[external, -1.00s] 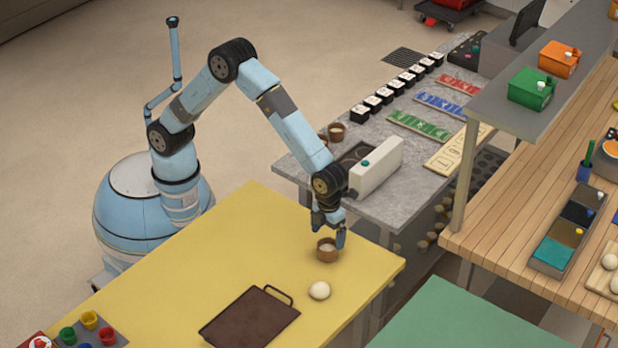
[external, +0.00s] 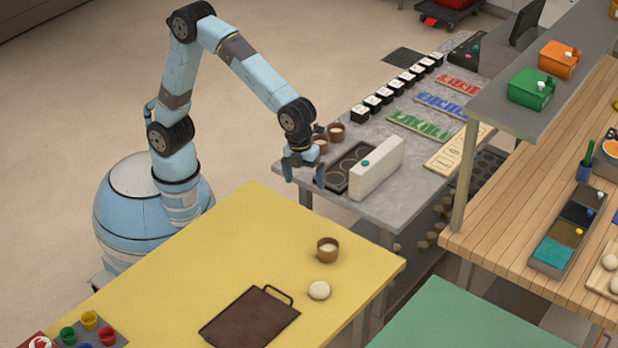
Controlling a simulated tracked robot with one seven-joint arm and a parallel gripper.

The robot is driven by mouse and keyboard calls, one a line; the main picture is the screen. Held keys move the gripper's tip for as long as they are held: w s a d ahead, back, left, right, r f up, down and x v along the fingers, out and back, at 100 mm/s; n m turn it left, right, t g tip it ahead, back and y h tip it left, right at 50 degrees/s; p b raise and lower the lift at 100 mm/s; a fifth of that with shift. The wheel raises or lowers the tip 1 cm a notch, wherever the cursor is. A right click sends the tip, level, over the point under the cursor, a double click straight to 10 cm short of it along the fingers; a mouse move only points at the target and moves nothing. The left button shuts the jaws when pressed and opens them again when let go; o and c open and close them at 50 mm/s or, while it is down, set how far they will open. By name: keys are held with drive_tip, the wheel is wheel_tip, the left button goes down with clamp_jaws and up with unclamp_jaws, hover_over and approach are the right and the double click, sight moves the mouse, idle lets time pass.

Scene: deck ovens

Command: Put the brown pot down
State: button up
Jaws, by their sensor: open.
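The brown pot (external: 327,250) stands upright on the yellow table (external: 220,240), near its right end, with pale contents inside. My gripper (external: 304,178) is open and empty. It hangs in the air above and behind the pot, clear of it, in front of the grey counter's near end.
A white dough ball (external: 319,290) and a dark brown tray (external: 250,318) with a handle lie near the pot. On the grey counter (external: 385,205) are two more brown pots (external: 336,132), a dark holder (external: 350,163) and a white upright block (external: 376,168).

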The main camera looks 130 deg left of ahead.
drive_tip(key=s+r+n+t, duration=0.1)
drive_tip(key=s+r+n, duration=0.3)
drive_tip(key=s+r, duration=0.45)
drive_tip(key=s+n+t, duration=0.3)
drive_tip(key=s+n, duration=0.8)
drive_tip(key=s, duration=1.7)
drive_tip(key=shift+s+d+f, duration=0.15)
drive_tip(key=shift+d, duration=0.05)
